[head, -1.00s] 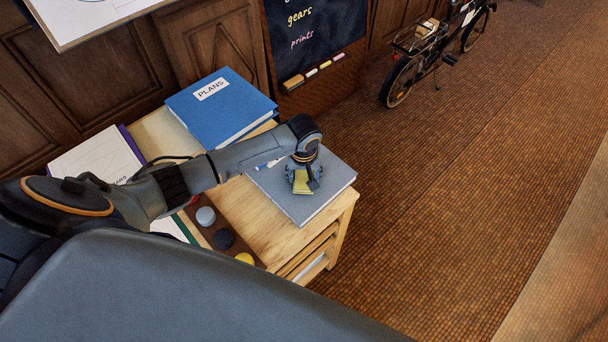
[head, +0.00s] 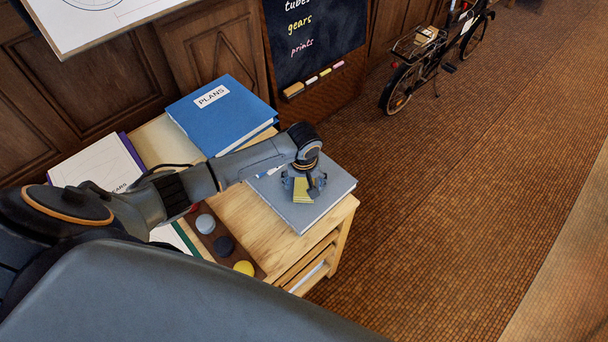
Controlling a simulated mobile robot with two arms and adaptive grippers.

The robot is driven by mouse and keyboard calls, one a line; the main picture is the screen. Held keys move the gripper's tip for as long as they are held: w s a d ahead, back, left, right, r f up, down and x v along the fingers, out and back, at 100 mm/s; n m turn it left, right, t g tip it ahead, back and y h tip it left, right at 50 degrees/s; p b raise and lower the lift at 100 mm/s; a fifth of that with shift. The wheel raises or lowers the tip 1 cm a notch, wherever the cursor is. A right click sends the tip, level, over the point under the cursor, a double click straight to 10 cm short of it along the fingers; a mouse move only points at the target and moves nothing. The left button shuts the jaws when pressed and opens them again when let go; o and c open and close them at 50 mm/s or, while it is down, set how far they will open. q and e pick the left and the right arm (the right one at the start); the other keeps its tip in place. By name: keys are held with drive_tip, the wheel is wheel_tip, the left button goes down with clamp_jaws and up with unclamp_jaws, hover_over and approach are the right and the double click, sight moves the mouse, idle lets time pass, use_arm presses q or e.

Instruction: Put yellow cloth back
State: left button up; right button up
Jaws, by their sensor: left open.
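The yellow cloth (head: 304,191) is a small folded piece on the grey book (head: 327,207), which lies on the right end of the wooden cabinet (head: 259,231). My left gripper (head: 304,186) is directly over the cloth, pointing down with its fingers open on either side of it. The gripper hides part of the cloth, and I cannot tell whether the fingers touch it. My right gripper is not in view.
A thick blue binder (head: 220,111) marked PLANS lies behind the arm. Papers (head: 104,166) lie at the left. A brown tray holds round grey, black and yellow pieces (head: 244,268) at the front. A bicycle (head: 432,58) stands on the clear tiled floor.

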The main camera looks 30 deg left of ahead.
sight(304, 191)
use_arm(q)
wheel_tip(304, 191, up, 12)
drive_tip(key=s, duration=0.1)
drive_tip(key=shift+s+d+f+b, duration=0.15)
drive_tip(key=shift+d+f+b, duration=0.05)
drive_tip(key=shift+d+b, duration=0.15)
drive_tip(key=shift+f, duration=0.1)
